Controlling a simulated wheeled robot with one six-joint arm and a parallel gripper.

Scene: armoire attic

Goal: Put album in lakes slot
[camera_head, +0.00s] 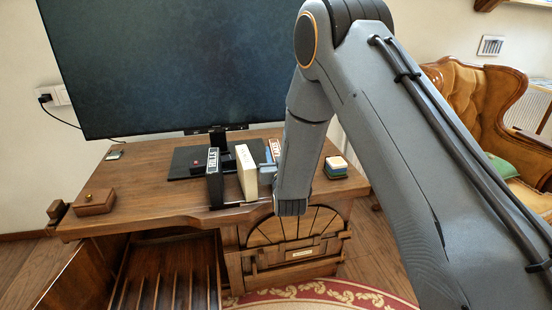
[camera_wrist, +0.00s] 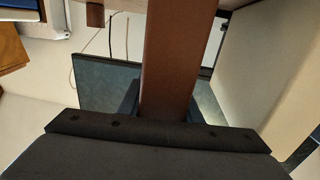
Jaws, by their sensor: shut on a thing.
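My gripper (camera_wrist: 163,108) is shut on a red-brown album (camera_wrist: 172,55), which rises between the fingers in the wrist view. In the head view my arm hides most of the gripper. An album with a red and white label (camera_head: 274,148) shows just left of my arm there, and it may be the held one. A cream album (camera_head: 246,172) and a black album with a white label (camera_head: 213,178) stand upright on the desk to the left. A slotted compartment (camera_head: 165,275) with thin wooden dividers is open below the desk. No lakes label is readable.
A tan armchair (camera_head: 470,90) stands at the right. The desk's left middle is clear.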

